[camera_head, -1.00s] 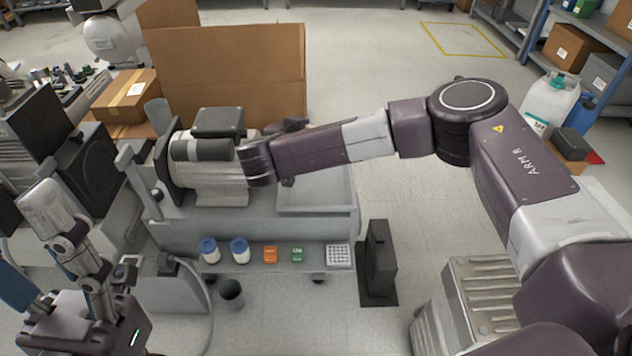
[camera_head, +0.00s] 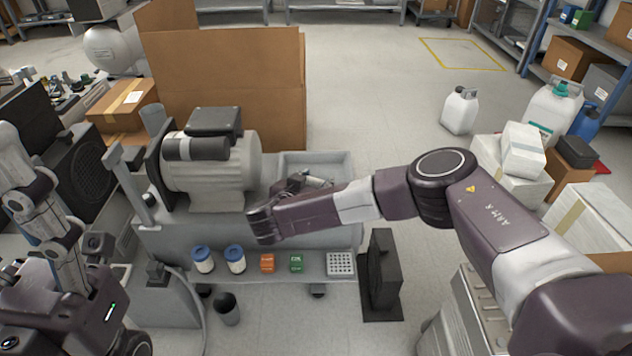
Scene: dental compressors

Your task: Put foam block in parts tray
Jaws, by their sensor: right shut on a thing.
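A shallow grey tray (camera_head: 325,157), likely the parts tray, is on the bench beside the motor. My right arm reaches in from the right, and its wrist is above the front of the bench. My right gripper (camera_head: 292,184) is a small dark shape behind the wrist, over the tray area. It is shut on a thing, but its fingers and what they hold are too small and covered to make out. I cannot pick out the foam block for sure. Part of my left arm stands at the left edge; its gripper is out of view.
A motor (camera_head: 213,165) stands left of the tray. The front ledge holds two blue-lidded jars (camera_head: 235,260), an orange item (camera_head: 267,263), a green item (camera_head: 296,263) and a white grid rack (camera_head: 340,263). A black upright box (camera_head: 382,268) stands right of the bench.

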